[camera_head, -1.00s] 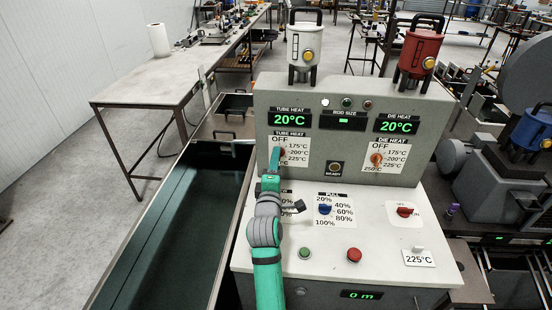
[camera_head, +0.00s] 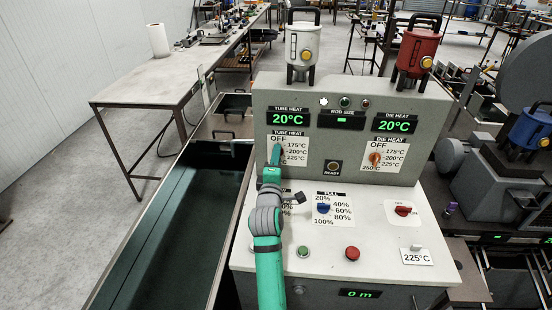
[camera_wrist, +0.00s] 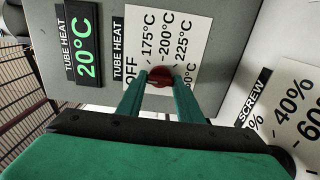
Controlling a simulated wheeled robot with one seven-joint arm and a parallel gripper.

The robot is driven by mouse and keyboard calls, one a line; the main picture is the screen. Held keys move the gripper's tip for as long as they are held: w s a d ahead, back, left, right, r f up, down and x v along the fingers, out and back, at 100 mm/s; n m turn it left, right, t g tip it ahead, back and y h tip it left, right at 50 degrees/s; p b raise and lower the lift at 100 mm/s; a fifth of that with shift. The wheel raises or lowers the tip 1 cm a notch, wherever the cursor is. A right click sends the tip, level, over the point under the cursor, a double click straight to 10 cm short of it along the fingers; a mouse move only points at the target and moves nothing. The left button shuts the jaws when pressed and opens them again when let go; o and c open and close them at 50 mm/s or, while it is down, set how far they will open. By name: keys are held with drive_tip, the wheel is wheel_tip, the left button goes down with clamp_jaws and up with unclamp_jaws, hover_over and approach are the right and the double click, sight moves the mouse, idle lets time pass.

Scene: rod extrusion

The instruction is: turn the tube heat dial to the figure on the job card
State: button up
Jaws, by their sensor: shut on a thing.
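The tube heat dial (camera_wrist: 160,77) is a red-orange knob on a white scale with OFF, 175°C, 200°C and 225°C marks. In the wrist view my gripper (camera_wrist: 161,84) is shut on it, one green finger on each side. In the head view my gripper (camera_head: 276,155) covers most of the dial. Its pointer direction is hard to tell. The tube heat display (camera_head: 289,119) reads 20°C, and it also shows in the wrist view (camera_wrist: 88,45). The job card (camera_head: 416,257) at the panel's lower right reads 225°C.
The die heat dial (camera_head: 375,159) is to the right on the upright panel. The pull dial (camera_head: 323,208), a green button (camera_head: 303,252), a red button (camera_head: 352,253) and a red switch (camera_head: 403,210) are on the sloped panel. A white hopper (camera_head: 303,45) and a red hopper (camera_head: 416,50) stand on top.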

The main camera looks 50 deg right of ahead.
drive_tip(key=shift+f+m, duration=0.15)
drive_tip(key=shift+m, duration=13.15)
drive_tip(key=o, duration=1.1)
